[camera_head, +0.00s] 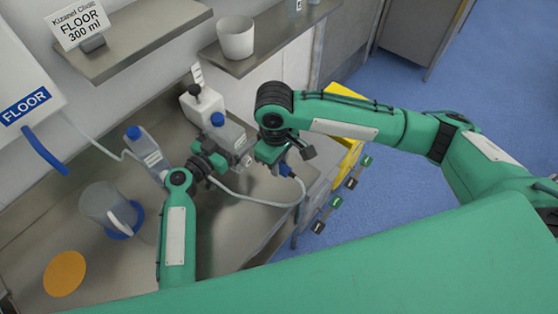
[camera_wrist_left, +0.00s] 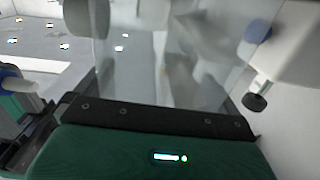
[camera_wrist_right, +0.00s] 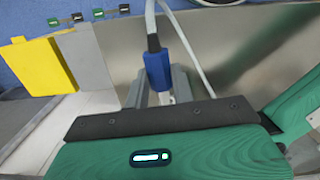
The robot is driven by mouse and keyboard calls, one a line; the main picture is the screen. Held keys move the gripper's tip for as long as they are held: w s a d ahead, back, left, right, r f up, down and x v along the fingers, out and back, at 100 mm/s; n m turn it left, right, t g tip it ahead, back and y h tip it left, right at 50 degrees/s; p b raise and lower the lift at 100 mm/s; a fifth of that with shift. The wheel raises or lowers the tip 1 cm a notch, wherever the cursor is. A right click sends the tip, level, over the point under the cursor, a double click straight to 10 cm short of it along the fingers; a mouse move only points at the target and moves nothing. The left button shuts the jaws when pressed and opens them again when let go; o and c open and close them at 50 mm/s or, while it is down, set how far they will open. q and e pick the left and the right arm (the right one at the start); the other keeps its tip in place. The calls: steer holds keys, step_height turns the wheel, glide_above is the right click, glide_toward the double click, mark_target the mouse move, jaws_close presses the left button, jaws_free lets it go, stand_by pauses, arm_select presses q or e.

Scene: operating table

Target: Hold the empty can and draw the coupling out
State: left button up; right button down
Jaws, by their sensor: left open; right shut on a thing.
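The clear can with a blue cap (camera_head: 232,138) stands on the steel counter between my two grippers. A blurred, transparent body, apparently this can (camera_wrist_left: 180,75), fills the left wrist view. My left gripper (camera_head: 222,160) is open beside the can; its fingers are partly hidden. My right gripper (camera_head: 280,158) is shut on the blue coupling (camera_head: 285,169), right of the can. The coupling (camera_wrist_right: 157,68) also shows between the fingers in the right wrist view, with a hose leaving its end. In the head view a pale hose (camera_head: 262,202) loops from the coupling back toward my left gripper.
Another blue-capped can (camera_head: 143,147) stands left, with a hose toward the FLOOR dispenser (camera_head: 25,90). A white canister (camera_head: 203,103) stands behind. A clear jug (camera_head: 108,207) and an orange disc (camera_head: 65,273) are at front left. A yellow bin (camera_head: 348,150) stands beyond the counter's right edge.

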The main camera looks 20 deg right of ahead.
arm_select(q)
steer(key=v, duration=1.1)
steer(key=shift+s+a, duration=0.2)
steer(key=shift+a, duration=0.1)
